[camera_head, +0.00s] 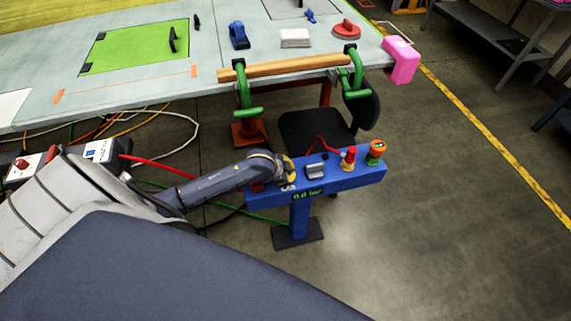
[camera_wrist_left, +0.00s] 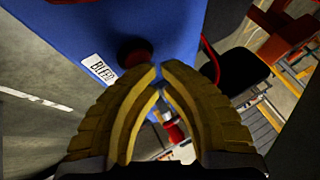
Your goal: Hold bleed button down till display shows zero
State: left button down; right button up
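The blue control box (camera_head: 350,181) stands on a post, with a green-lit display (camera_head: 308,194) on its front that appears to read 0.0 bar. My left gripper (camera_head: 290,172) is over the left part of the box top. In the left wrist view its yellow fingers (camera_wrist_left: 161,72) come together at the tips, with nothing seen between them. The dark red bleed button (camera_wrist_left: 134,50) is at the fingertips, partly hidden by them, beside the white BLEED label (camera_wrist_left: 99,70). I cannot tell whether the fingertips touch or press it. My right gripper is not in view.
The box also carries a grey part (camera_head: 316,171), a red-and-yellow knob (camera_head: 348,158) and an orange-and-green knob (camera_head: 375,152). A workbench (camera_head: 210,50) with green clamps (camera_head: 244,92) stands behind. A dark chair (camera_head: 315,130) is between them. Cables lie at the left.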

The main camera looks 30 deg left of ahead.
pick_arm(q)
jog(key=shift+r, duration=0.9)
jog(key=shift+r, duration=2.5)
